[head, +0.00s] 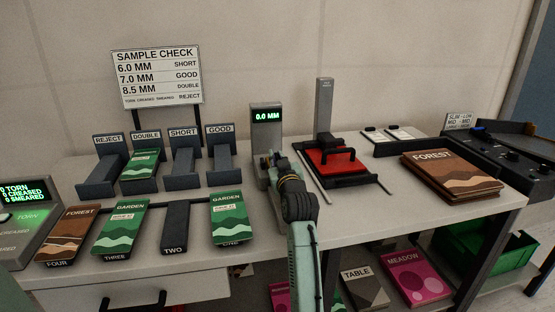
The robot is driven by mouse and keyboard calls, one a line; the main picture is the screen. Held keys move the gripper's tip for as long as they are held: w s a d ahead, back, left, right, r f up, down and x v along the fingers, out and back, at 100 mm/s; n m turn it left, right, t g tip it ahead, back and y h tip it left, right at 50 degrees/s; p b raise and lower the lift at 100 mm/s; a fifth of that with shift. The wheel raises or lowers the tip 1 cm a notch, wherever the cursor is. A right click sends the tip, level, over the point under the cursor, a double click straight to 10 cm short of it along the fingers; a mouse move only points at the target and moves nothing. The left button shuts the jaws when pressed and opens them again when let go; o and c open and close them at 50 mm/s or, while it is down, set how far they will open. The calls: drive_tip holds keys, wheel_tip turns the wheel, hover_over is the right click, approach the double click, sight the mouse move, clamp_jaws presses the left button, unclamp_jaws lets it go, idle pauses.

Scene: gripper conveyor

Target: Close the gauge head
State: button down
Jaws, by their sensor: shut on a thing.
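The gauge (266,120) is a grey upright block standing on the table, with a green display reading 0.0 MM. My gripper (272,163) is at the front of the gauge's lower part, at the end of my pale green arm. It is shut on a part of the gauge, apparently its head. My gripper and wrist cover the head and jaws, so the exact hold and any gap under the head are hidden.
Left are labelled slots, a Garden booklet (140,165) in DOUBLE, and front places with Forest (70,235) and Garden (228,218) booklets. Right stand a red-bedded press (330,165) with a tall column, and a Forest stack (455,175). A SAMPLE CHECK sign (157,75) stands behind.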

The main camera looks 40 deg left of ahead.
idle(0.3)
drive_tip(key=shift+w+a+r+p, duration=0.15)
drive_tip(key=shift+r+p, duration=0.3)
drive_tip(key=shift+p, duration=0.55)
drive_tip(key=shift+f+g+h, duration=0.25)
drive_tip(key=shift+g+h, duration=0.05)
drive_tip(key=c, duration=1.7)
unclamp_jaws()
drive_tip(key=shift+o, duration=0.2)
drive_tip(key=f+v, duration=0.1)
drive_tip(key=v, duration=1.1)
drive_tip(key=shift+r, duration=0.5)
